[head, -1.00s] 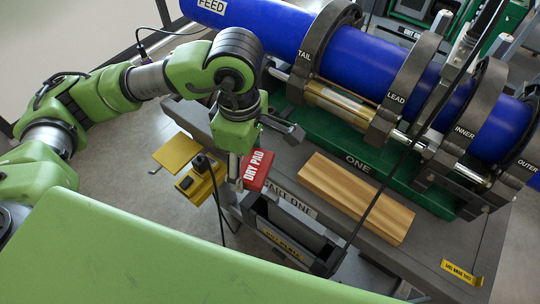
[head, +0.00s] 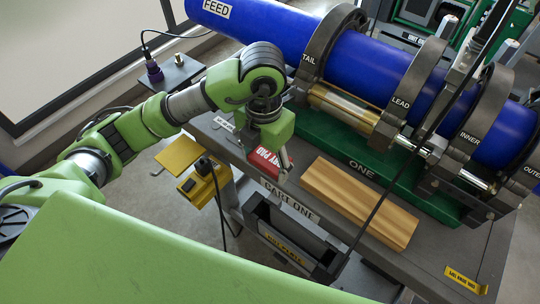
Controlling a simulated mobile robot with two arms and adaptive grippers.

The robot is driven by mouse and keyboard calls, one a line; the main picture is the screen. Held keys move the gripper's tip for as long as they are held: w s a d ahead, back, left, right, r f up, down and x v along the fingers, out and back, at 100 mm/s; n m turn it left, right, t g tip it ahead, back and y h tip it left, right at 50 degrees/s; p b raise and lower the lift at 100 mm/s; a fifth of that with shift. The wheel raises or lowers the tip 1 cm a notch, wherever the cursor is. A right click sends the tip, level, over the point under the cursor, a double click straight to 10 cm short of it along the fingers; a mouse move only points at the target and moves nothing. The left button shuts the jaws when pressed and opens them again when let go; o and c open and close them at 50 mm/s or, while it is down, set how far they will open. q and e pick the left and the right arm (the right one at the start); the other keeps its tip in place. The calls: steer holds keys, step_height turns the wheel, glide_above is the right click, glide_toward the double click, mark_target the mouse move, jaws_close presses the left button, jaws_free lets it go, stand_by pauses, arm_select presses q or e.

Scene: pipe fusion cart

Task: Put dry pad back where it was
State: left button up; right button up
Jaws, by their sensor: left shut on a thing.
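The red dry pad (head: 264,160), with white DRY PAD lettering, shows in the head view at the left front corner of the grey cart top (head: 435,247). My left gripper (head: 284,158) points down over the pad and is shut on it; my wrist hides part of the pad and most of the fingers. I cannot tell whether the pad touches the cart top. My right gripper is not in view.
A wooden block (head: 360,203) lies to the right of the pad. Behind it is the green base (head: 385,180) with clamps around a blue pipe (head: 350,65). A yellow box (head: 197,186) with a cable and a dark holder (head: 290,240) are at the cart's front.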

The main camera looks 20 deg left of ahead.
mark_target(267, 152)
arm_select(q)
steer(key=w, duration=0.1)
steer(key=w+f, duration=0.1)
steer(key=w, duration=0.1)
steer(key=w+a+f+p, duration=0.1)
steer(key=shift+w, duration=0.2)
steer(key=w+f, duration=0.2)
steer(key=f, duration=0.1)
steer(key=w+a+f+p, duration=0.1)
steer(key=w+f, duration=0.1)
steer(key=shift+f, duration=0.1)
steer(key=shift+w+f+p, duration=0.15)
steer(key=shift+f+p, duration=0.15)
steer(key=shift+f, duration=0.05)
step_height(267, 152, down, 2)
steer(key=shift+f+p, duration=0.1)
steer(key=shift+p, duration=0.55)
steer(key=shift+f, duration=0.25)
steer(key=shift+f, duration=0.1)
